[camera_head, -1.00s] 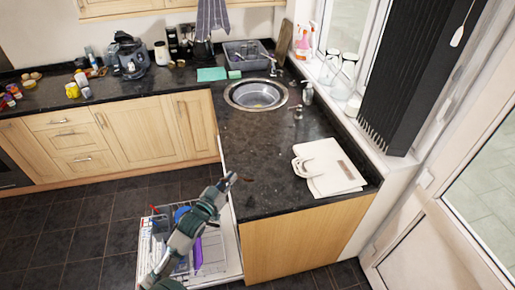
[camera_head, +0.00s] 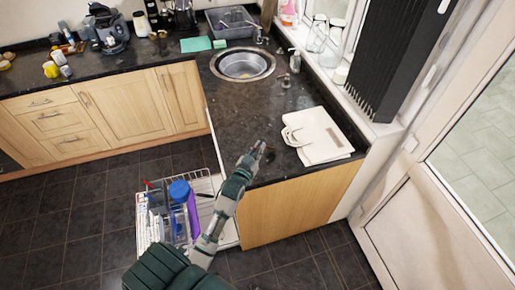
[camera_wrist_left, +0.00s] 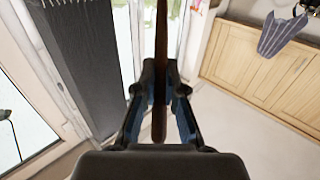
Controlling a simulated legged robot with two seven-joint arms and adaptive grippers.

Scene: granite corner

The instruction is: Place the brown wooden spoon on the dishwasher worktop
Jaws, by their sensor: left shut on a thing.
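The brown wooden spoon (camera_wrist_left: 160,55) stands out in the left wrist view as a narrow brown shaft between the fingers. My left gripper (camera_wrist_left: 160,100) is shut on it. In the head view my left gripper (camera_head: 257,152) is over the front left part of the dark worktop (camera_head: 232,112); the spoon is too small to make out there. I cannot tell the gripper's height above the worktop. The dishwasher (camera_head: 208,182) is open below, left of the wooden end panel, with its rack pulled out. My right gripper is not in view.
A cream bag or board (camera_head: 322,136) lies on the worktop right of the gripper. The round sink (camera_head: 242,64) and a soap bottle (camera_head: 295,61) are farther back. The worktop between sink and gripper is mostly clear. A blue item (camera_head: 180,190) sits in the rack.

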